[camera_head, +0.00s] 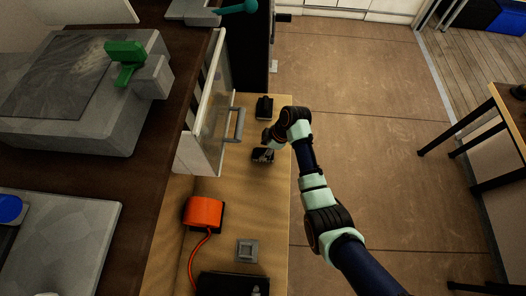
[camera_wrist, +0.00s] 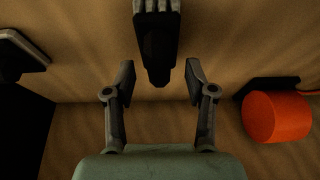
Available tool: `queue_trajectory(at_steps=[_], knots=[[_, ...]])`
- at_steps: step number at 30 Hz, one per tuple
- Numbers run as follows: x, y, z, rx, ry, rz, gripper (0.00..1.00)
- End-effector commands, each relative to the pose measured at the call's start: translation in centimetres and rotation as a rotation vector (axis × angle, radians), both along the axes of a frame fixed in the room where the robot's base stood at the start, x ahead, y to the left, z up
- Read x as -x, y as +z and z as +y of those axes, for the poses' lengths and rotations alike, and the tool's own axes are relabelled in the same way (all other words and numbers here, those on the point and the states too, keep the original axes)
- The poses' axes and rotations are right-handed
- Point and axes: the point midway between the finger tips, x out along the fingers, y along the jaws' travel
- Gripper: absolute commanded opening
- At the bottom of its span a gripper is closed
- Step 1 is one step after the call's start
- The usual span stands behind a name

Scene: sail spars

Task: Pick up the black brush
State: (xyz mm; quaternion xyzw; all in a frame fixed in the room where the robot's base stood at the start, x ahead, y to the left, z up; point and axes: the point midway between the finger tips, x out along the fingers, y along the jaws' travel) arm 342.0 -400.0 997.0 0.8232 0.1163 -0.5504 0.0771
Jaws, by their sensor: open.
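The black brush (camera_wrist: 158,45) shows at the top middle of the wrist view, a dark tapered body with grey ribbed parts at its upper end. My gripper (camera_wrist: 159,77) is open and empty, with one finger to each side below it. The brush's narrow dark end reaches toward the gap between the fingertips; I see no contact. In the head view my gripper (camera_head: 263,152) is low over the wooden surface, and the brush cannot be told apart from the dark fingers there.
An orange cylinder (camera_head: 203,212) with a cord lies on the wooden surface (camera_head: 230,180). It also shows at right in the wrist view (camera_wrist: 275,117). A black object (camera_head: 265,105) lies beyond my gripper. An open white panel with a handle (camera_head: 238,125) stands to the left. A grey square (camera_head: 247,250) lies nearer.

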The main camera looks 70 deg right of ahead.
Motion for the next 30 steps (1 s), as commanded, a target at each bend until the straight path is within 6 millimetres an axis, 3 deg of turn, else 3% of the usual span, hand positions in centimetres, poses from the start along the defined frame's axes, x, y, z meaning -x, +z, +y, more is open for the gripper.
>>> queue_trajectory(at_steps=[3,10,20,30], knots=[[-0.51,-1.38,0.13,0.0,0.0,0.001,0.55],[-0.62,-1.61,0.14,0.001,-0.002,0.0,0.55],[-0.61,-1.58,0.14,0.001,-0.002,0.0,0.02],[-0.64,-1.08,0.09,0.002,-0.001,-0.002,0.0]])
